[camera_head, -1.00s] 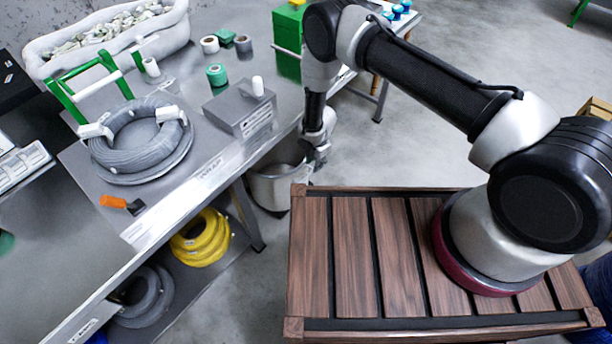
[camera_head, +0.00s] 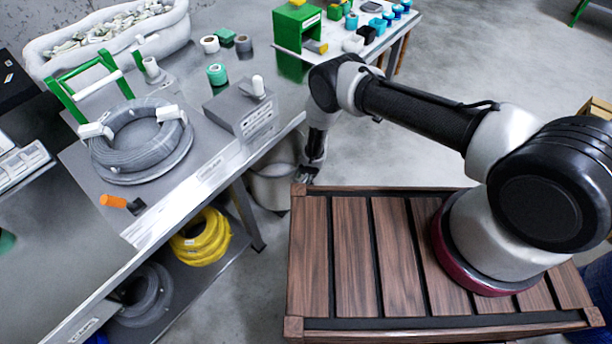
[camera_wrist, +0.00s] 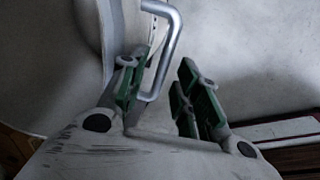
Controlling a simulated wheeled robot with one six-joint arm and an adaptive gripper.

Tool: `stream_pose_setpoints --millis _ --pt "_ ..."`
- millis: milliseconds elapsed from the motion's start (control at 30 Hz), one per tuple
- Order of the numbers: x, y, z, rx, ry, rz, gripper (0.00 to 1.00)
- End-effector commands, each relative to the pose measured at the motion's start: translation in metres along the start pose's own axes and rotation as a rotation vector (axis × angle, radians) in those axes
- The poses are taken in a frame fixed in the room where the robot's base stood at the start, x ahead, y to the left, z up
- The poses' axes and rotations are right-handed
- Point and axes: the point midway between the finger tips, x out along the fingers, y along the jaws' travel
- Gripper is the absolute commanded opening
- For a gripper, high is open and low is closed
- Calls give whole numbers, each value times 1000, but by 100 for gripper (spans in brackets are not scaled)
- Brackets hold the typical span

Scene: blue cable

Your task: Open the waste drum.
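The waste drum (camera_head: 268,188) is a grey bin on the floor, partly hidden under the right edge of the workbench. In the wrist view my gripper (camera_wrist: 162,68) is open, with green pads on both fingers. A bent metal bar handle (camera_wrist: 170,48) reaches down into the gap, close to the left finger. The right finger is clear of it. I cannot tell whether the left finger touches it. A pale curved surface of the drum (camera_wrist: 45,60) fills the left.
The steel workbench (camera_head: 215,165) stands left of the drum, with a grey cable coil (camera_head: 135,135) and a metal box (camera_head: 240,108) on it. A yellow coil (camera_head: 203,238) lies on its lower shelf.

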Motion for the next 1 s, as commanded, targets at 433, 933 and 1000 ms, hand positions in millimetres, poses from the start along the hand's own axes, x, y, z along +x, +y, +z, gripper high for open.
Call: stream_pose_setpoints --millis 433,933,1000 --pt "0 0 0 1 0 -1 0" --pt "-7 -35 1 4 0 -3 0" --pt "-9 -47 1 4 0 -4 0"
